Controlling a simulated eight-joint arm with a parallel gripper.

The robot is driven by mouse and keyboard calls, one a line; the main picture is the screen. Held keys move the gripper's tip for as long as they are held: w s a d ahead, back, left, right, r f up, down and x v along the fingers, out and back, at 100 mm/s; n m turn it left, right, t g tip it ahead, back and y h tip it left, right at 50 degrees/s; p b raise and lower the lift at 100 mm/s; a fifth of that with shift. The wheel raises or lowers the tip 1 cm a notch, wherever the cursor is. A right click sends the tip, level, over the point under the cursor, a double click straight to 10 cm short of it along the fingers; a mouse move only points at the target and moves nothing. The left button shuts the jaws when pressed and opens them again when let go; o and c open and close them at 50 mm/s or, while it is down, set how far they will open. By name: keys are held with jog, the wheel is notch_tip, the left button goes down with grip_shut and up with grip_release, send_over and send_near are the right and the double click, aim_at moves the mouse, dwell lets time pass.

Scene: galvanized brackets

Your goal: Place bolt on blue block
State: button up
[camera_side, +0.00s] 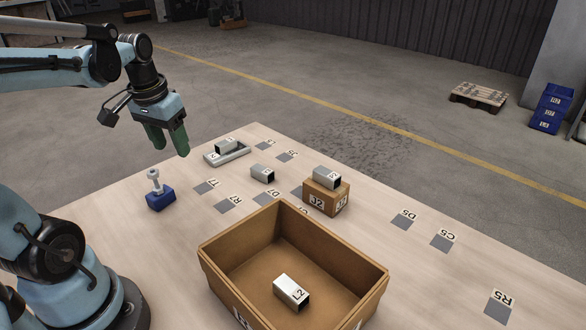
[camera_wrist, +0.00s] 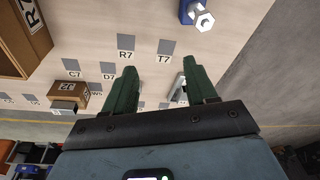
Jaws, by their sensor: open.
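The silver bolt (camera_side: 154,182) stands upright, head up, on top of the blue block (camera_side: 161,200) at the left of the table. In the wrist view the bolt (camera_wrist: 205,21) and part of the blue block (camera_wrist: 187,12) show at the top edge. My gripper (camera_side: 169,147) is open and empty, raised above the table. It is apart from the bolt, higher and toward the far side. Its two green fingers (camera_wrist: 161,74) are spread in the wrist view with nothing between them.
A cardboard bin (camera_side: 223,254) at the front holds a bracket marked L2 (camera_side: 290,291). A bracket (camera_side: 327,177) sits on a small box (camera_side: 322,199). Another bracket (camera_side: 262,173) lies on the table, and one (camera_side: 226,145) rests on a tray (camera_side: 237,155). Grey labelled patches mark the tabletop.

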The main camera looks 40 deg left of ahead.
jog(key=w+d+f+m+t, duration=0.1)
jog(key=d+m+t, duration=0.1)
jog(key=d, duration=0.6)
jog(key=w+d+m+t+h, duration=0.1)
jog(key=w+d+m+t, duration=0.1)
jog(key=d, duration=0.6)
jog(key=shift+f+t, duration=0.4)
jog(key=shift+t, duration=0.3)
